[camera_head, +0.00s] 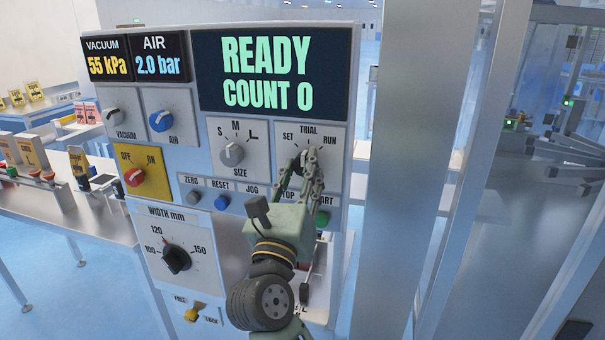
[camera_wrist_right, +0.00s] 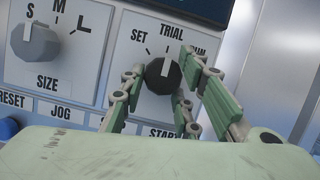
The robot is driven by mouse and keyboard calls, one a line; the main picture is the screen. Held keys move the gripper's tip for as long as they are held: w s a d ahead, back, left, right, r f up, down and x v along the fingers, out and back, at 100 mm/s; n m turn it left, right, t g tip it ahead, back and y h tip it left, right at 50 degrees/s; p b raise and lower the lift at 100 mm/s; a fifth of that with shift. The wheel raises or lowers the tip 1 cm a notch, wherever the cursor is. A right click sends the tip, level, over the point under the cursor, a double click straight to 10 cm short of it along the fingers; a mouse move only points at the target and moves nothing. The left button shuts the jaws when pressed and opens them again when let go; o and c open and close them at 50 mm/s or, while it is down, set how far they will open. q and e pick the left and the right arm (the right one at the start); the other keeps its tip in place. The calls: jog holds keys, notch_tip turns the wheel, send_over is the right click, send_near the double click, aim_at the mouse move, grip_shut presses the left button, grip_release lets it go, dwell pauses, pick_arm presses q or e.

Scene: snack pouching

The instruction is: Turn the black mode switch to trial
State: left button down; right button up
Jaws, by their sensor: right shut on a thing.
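The black mode switch (camera_wrist_right: 162,76) is a round knob on a light panel with SET, TRIAL and RUN labels around its top. In the right wrist view its white mark points nearly straight up, toward the TRIAL label (camera_wrist_right: 172,29). In the head view the switch (camera_head: 300,158) is partly hidden by my fingers. My right gripper (camera_head: 298,163) reaches up from below and is shut on the switch. In the right wrist view its green-grey fingers stand on either side of the knob. My left gripper is not in view.
The display (camera_head: 270,72) reads READY, COUNT 0. The SIZE knob (camera_head: 231,154) is left of the mode switch. ZERO, RESET, JOG, STOP and START labels run below. The green button (camera_head: 322,219) is close to my right gripper. A metal post (camera_head: 405,170) stands to the right.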

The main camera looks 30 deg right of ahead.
jog(key=o, duration=0.7)
jog(key=shift+w+a+f, duration=0.1)
jog(key=shift+a+f, duration=0.05)
jog(key=shift+f, duration=0.15)
jog(key=o, duration=0.3)
jog(key=shift+w+a+r, duration=0.1)
jog(key=shift+w+a, duration=0.05)
jog(key=shift+r, duration=0.1)
jog(key=v, duration=1.2)
jog(key=shift+o, duration=0.2)
